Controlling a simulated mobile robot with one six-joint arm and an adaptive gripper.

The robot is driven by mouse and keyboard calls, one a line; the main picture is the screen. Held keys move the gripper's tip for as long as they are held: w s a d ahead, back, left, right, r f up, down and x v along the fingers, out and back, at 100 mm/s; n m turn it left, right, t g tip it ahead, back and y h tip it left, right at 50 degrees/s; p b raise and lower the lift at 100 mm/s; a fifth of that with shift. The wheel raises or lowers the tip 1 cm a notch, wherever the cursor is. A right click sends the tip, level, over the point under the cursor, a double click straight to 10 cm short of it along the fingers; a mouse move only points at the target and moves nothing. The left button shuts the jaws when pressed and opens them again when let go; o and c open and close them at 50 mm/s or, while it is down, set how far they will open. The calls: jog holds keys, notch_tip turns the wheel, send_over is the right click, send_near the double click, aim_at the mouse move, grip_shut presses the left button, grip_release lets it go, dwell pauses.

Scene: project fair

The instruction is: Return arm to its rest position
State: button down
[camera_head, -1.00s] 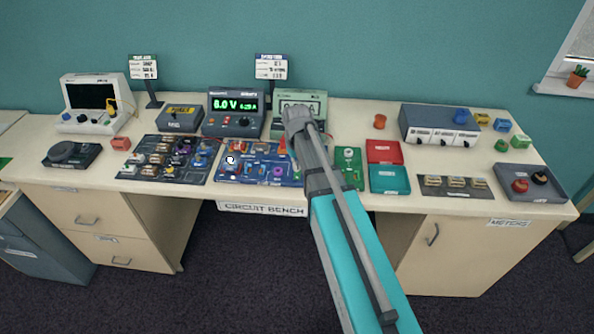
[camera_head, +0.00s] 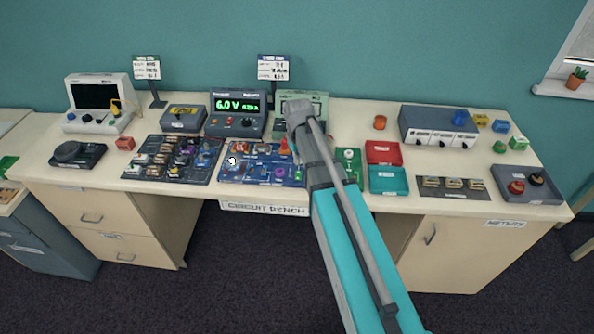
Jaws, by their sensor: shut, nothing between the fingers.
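My arm reaches from the bottom edge, right of centre, up over the bench. Its teal link leads to a grey joint at the far end, above the middle of the bench top. A thin grey link lies along the teal one. No gripper fingers can be made out, so my gripper does not show. Nothing held by the arm can be seen. The arm covers part of a pale meter (camera_head: 309,98) and the right end of a blue circuit board (camera_head: 262,172).
The bench (camera_head: 355,113) carries a power supply reading 6.0 V (camera_head: 236,113), an oscilloscope (camera_head: 99,103), a dark component board (camera_head: 172,158), red (camera_head: 384,152) and teal (camera_head: 388,180) trays, and a grey tray (camera_head: 531,199). A teal wall stands behind; dark floor lies in front.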

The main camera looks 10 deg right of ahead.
jog(key=s+m, duration=0.2)
jog(key=s, duration=1.4)
dwell(1.0)
